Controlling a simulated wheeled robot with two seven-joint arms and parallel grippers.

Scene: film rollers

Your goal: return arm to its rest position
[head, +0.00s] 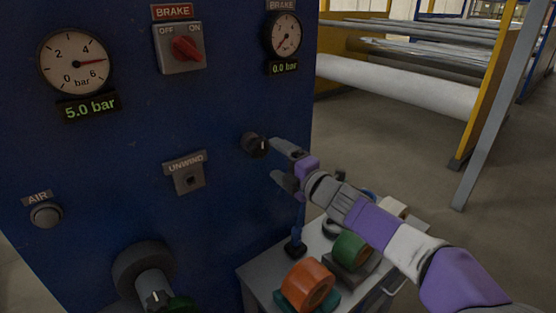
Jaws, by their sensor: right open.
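My right arm comes in from the lower right. Its gripper (276,160) is open and empty in front of the blue panel (110,135). The upper fingertip is close to a black knob (255,145) on the panel; I cannot tell whether they touch. My left gripper is not in view.
The panel carries a red brake switch (187,49), a pressure gauge (75,62) reading 5.0 bar, a brake gauge (285,36) reading 0.0 bar, and an air button (46,215). A cart (262,283) with orange (308,285) and green (351,250) rolls stands below my forearm.

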